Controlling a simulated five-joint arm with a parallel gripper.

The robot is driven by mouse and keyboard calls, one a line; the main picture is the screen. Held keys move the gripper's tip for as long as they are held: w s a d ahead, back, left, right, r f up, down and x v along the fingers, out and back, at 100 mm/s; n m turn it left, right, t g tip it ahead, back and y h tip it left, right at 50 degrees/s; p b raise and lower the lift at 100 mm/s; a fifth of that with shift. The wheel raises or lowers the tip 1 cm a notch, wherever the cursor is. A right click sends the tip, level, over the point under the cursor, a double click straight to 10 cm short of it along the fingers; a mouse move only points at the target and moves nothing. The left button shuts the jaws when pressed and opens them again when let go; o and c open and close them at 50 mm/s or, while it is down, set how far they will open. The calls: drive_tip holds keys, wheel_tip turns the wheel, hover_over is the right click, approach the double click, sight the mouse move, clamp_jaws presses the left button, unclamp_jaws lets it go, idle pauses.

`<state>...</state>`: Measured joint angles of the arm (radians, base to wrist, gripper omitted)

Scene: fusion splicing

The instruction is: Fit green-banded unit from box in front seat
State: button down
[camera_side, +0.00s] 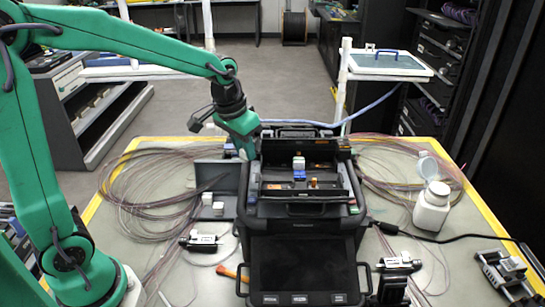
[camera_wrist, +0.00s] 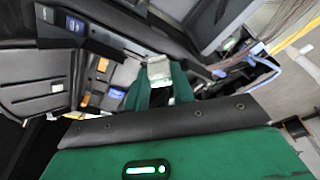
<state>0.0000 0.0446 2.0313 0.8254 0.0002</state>
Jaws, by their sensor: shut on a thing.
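My gripper (camera_wrist: 160,84) is shut on a small white unit (camera_wrist: 158,67), which sits between the green fingers in the wrist view. I cannot make out a green band on it, as the fingers are also green. In the side view my gripper is at the back left of the black splicer (camera_side: 304,226), and its fingertips and the held unit are hidden. A grey box (camera_side: 230,178) stands at the splicer's left, with small white pieces (camera_side: 218,208) by it. Inside the splicer are a white-and-blue unit (camera_side: 299,164) at the back and an orange part (camera_side: 313,183) nearer the front.
Coiled fibres (camera_side: 140,190) lie on both sides of the mat. A white bottle (camera_side: 432,207) stands right of the splicer. Small tools (camera_side: 200,241) lie left and right of its screen (camera_side: 302,266). The splicer's raised cover and walls enclose its working area.

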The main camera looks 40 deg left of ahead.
drive_tip(key=shift+r, duration=0.55)
drive_tip(key=v, duration=0.2)
drive_tip(key=w+v, duration=0.1)
drive_tip(key=v, duration=0.1)
drive_tip(key=s+d, duration=1)
drive_tip(key=s, duration=0.5)
drive_tip(key=s+x, duration=0.3)
drive_tip(key=x, duration=0.9)
drive_tip(key=shift+s+f+g+h, duration=0.15)
drive_tip(key=shift+f+g+h, duration=0.15)
drive_tip(key=shift+f+h, duration=0.1)
drive_tip(key=shift+a, duration=0.15)
hover_over(221, 233)
drive_tip(key=shift+y, duration=0.4)
wheel_tip(221, 233, down, 7)
drive_tip(key=shift+a+r, duration=0.1)
